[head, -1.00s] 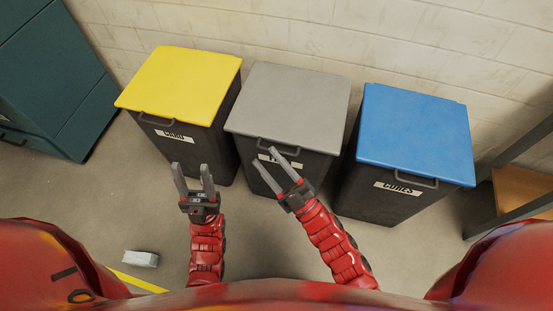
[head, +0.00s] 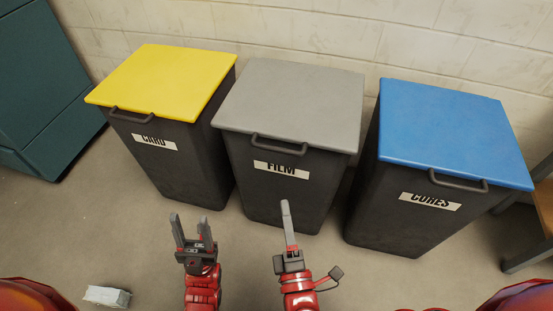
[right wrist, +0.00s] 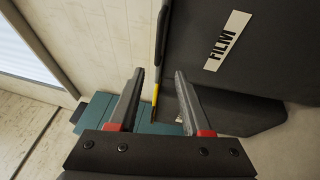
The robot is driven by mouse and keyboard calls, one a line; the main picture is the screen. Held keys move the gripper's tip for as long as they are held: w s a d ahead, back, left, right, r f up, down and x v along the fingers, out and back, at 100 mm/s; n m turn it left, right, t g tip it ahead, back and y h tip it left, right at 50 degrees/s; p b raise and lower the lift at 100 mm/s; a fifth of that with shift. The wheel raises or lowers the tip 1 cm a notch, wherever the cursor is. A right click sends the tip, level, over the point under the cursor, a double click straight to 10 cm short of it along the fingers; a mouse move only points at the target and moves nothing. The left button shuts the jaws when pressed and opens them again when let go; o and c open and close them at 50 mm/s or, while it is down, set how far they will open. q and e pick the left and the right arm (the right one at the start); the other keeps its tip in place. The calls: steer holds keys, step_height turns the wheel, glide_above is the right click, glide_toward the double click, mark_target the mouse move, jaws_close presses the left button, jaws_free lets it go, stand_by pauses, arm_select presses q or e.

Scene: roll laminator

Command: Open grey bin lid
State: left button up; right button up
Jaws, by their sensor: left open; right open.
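The grey lid (head: 292,100) lies shut on the dark FILM bin (head: 273,195), the middle one of three. A dark handle (head: 279,145) sticks out at the lid's front edge. My right gripper (head: 286,204) is open and empty in front of the FILM bin, below the handle, seen edge-on in the head view. In the right wrist view its two fingers (right wrist: 159,75) stand apart, and the FILM label (right wrist: 222,44) shows sideways at upper right. My left gripper (head: 190,219) is open and empty, in front of the gap between the yellow-lidded bin and the FILM bin.
The yellow-lidded CARD bin (head: 165,80) stands on the left and the blue-lidded CORES bin (head: 450,125) on the right, both shut. A teal cabinet (head: 45,90) is at far left. A small grey block (head: 107,296) lies on the floor. A wall is close behind the bins.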

steer(key=p, duration=0.2)
glide_toward(276, 147)
steer(key=x, duration=1)
steer(key=shift+f, duration=0.35)
jaws_close()
stand_by(0.8)
